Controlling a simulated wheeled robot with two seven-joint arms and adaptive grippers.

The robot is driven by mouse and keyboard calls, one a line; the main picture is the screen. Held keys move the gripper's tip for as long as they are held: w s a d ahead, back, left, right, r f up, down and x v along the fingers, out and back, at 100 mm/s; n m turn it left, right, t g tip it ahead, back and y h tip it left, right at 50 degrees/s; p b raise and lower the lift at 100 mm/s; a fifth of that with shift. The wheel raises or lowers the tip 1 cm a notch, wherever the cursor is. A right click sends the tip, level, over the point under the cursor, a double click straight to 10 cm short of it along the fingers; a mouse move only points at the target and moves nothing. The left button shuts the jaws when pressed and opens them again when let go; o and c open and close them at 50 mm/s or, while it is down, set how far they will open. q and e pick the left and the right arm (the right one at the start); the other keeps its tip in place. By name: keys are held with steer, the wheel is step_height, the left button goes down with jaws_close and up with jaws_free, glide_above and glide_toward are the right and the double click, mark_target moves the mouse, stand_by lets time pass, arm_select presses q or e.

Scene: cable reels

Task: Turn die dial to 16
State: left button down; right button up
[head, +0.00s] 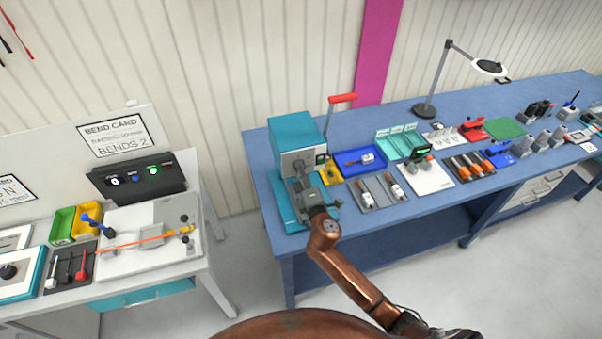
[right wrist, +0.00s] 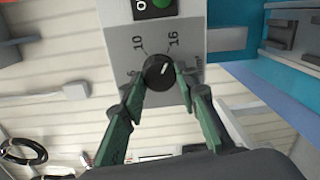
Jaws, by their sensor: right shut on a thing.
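The die dial (right wrist: 158,71) is a round black knob with a white pointer line, on a light grey panel marked 6, 10 and 16. Its pointer is tilted up and to the right in the right wrist view, roughly to the side of the 16 mark; I cannot tell whether it lines up exactly. My right gripper (right wrist: 161,80) has its green fingers closed on both sides of the dial. In the head view, my right gripper (head: 319,210) is at the front of the teal press (head: 294,130), and the dial cannot be made out there. My left gripper is out of view.
The press stands at the left end of the blue bench (head: 400,215), with a red-handled lever (head: 342,98) beside it. A blue tray (head: 378,153) and several tools lie to its right. A white table (head: 206,232) stands to the left across a floor gap.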

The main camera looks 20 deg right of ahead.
stand_by(0.5)
steer(key=o, duration=1.1)
steer(key=shift+o, duration=0.2)
steer(key=s, duration=1.2)
steer(key=shift+r, duration=0.25)
steer(key=shift+d, duration=0.1)
